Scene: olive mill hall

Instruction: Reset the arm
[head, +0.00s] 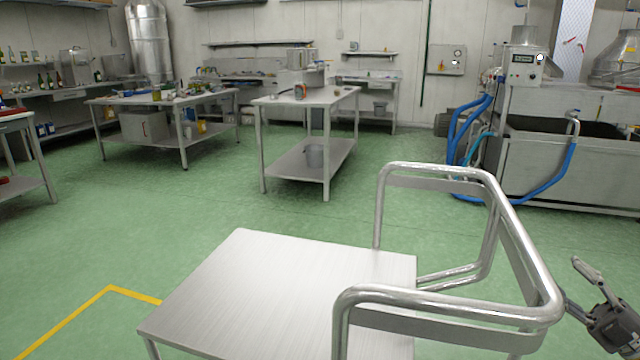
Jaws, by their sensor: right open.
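My right gripper (592,292) shows at the lower right edge of the head view, partly cut off by the frame. Its visible finger points up and to the left, and the gripper is open. I see nothing between its fingers. It is just right of the curved metal rail of a cart. My left gripper is not in view.
A steel cart top (285,285) with a tubular rail (525,255) stands close in front, its top bare. Steel tables (310,98) stand farther back. A washing machine with blue hoses (560,165) is at the right. Green floor (120,230) is clear at left.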

